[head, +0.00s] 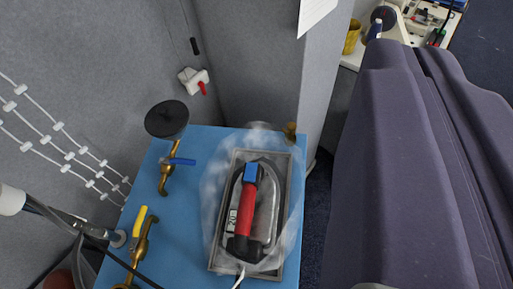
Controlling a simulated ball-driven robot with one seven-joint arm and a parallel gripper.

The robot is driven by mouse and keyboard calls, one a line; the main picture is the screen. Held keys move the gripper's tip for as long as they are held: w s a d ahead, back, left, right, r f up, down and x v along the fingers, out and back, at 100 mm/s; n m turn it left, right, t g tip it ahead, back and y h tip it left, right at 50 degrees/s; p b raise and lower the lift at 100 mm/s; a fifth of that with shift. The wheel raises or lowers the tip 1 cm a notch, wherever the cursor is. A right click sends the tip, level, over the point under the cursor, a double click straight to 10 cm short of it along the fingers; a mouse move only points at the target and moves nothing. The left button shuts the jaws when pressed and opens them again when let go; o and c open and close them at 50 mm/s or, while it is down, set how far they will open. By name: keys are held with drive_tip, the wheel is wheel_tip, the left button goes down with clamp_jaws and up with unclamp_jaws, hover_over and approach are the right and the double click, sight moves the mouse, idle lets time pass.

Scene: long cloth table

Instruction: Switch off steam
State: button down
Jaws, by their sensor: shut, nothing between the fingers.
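An iron (265,215) with a red handle and a blue top part lies on a grey-rimmed rest (217,262) on the blue board. A pale, see-through cloud of steam (212,190) surrounds it. A black round knob (167,119) stands above the blue-lever valve. A white wall fitting with a red lever (202,88) is on the grey wall behind. Which control feeds the steam cannot be told. My gripper is not in view.
The blue board (185,220) stands against grey partitions (260,60). A purple cloth-covered table (400,170) fills the right side. Beaded wires (60,150) hang on the left wall, with cables and a white tube end (10,200) at lower left. A yellow cup (352,37) stands behind.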

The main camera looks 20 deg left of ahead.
drive_tip(key=w+a+f+g+y+p, duration=0.1)
drive_tip(key=w+a+f+g+p, duration=0.5)
drive_tip(key=w+p, duration=0.65)
drive_tip(key=a+f+g+p, duration=0.2)
drive_tip(key=f+g+p, duration=0.1)
drive_tip(key=f+p, duration=0.3)
drive_tip(key=s+a+f+n+g+p, duration=0.1)
drive_tip(key=a+f+g+p, duration=0.2)
drive_tip(key=f+p, duration=0.3)
drive_tip(key=shift+s+f+n+g+h, duration=0.3)
drive_tip(key=shift+f+g, duration=0.1)
drive_tip(key=shift+f, duration=0.25)
drive_tip(key=shift+a, duration=0.1)
hover_over(250, 174)
drive_tip(key=f, duration=1.2)
drive_tip(key=shift+s+f, duration=0.15)
drive_tip(key=shift+s, duration=0.15)
drive_tip(key=shift+f, duration=0.7)
drive_tip(key=shift+s+f, duration=0.1)
